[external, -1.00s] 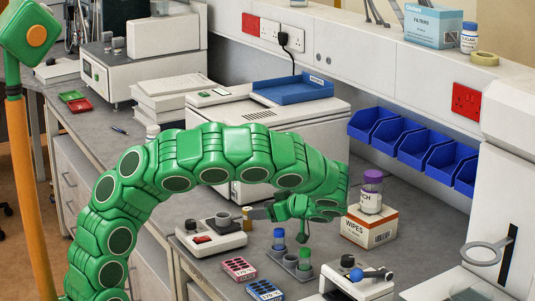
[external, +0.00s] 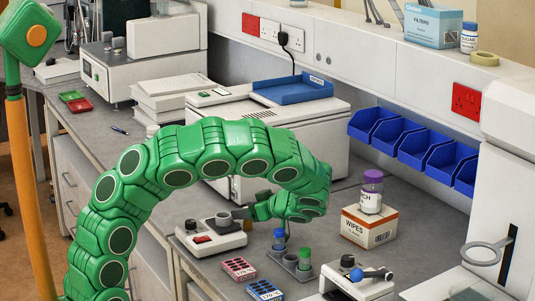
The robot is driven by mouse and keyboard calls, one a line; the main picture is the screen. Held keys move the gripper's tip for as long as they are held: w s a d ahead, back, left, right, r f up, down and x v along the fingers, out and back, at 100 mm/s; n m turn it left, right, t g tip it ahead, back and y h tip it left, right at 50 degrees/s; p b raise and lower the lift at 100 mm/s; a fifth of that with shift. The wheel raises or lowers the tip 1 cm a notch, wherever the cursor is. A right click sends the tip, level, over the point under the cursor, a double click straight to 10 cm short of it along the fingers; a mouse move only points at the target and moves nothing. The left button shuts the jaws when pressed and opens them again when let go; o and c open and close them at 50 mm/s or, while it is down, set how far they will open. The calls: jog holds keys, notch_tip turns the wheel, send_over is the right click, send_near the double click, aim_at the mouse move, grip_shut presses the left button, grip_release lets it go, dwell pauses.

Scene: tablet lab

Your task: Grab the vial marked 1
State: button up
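Two small capped vials stand at the grey holder on the bench: one with a blue cap (external: 279,234) and one with a green cap (external: 305,254). I cannot read a number on either, so I cannot tell which is marked 1. My gripper (external: 243,213) is at the end of the green arm, pointing left, above and to the left of the vials and apart from them. It is close to the grey cup on the white device.
A pink rack (external: 239,268) and a blue rack (external: 265,290) lie in front. A wipes box (external: 369,228) with a purple-lidded jar (external: 372,190) is behind right. Another white device (external: 358,284) stands front right.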

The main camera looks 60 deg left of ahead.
jog(key=c, duration=0.9)
jog(key=shift+r, duration=0.1)
jog(key=shift+r, duration=0.55)
notch_tip(320, 180, up, 2)
jog(key=shift+r, duration=0.1)
jog(key=s+d+r, duration=0.2)
jog(key=s+r, duration=0.2)
jog(key=s, duration=0.2)
jog(key=s+d+r, duration=0.2)
jog(key=s+r, duration=0.3)
jog(key=s, duration=0.2)
jog(key=shift+d+r, duration=0.3)
jog(key=shift+d, duration=0.1)
